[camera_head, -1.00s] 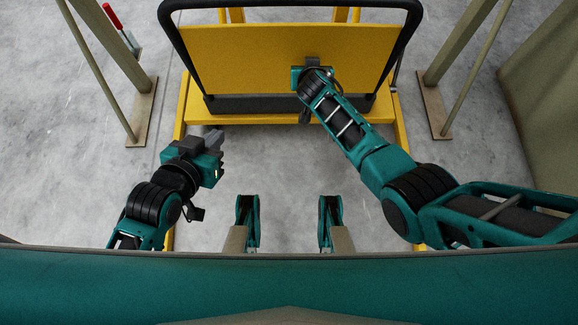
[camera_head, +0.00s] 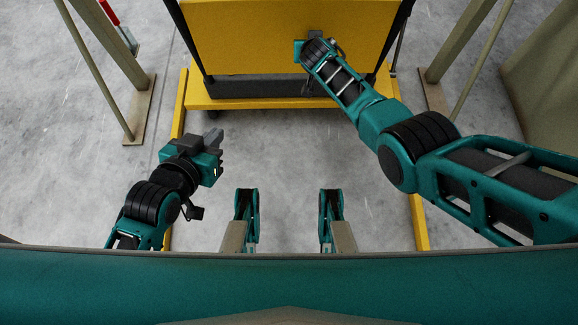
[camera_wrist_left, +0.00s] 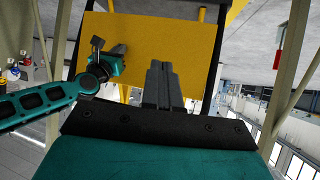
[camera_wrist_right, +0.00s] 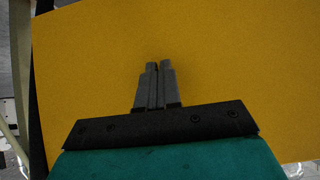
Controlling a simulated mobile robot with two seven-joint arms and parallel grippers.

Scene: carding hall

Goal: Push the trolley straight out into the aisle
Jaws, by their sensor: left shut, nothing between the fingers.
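The trolley's yellow upright panel (camera_head: 290,35) stands ahead at the top of the head view, with its low yellow deck edge (camera_head: 225,103) below it. Its top is cut off. The panel also shows in the left wrist view (camera_wrist_left: 150,35). My right gripper (camera_wrist_right: 160,75) is shut and empty, its fingertips at the panel face, which fills most of the right wrist view. I cannot tell for certain whether they touch. My left gripper (camera_head: 212,137) is shut and empty, held short of the trolley at the left. Its closed fingers also show in the left wrist view (camera_wrist_left: 160,85).
Beige posts on foot plates flank the trolley at left (camera_head: 138,110) and right (camera_head: 435,95). Yellow strips run along the floor at left (camera_head: 178,120) and right (camera_head: 420,220). A red-handled thing (camera_head: 110,12) is by the left post. Grey floor between me and the trolley is clear.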

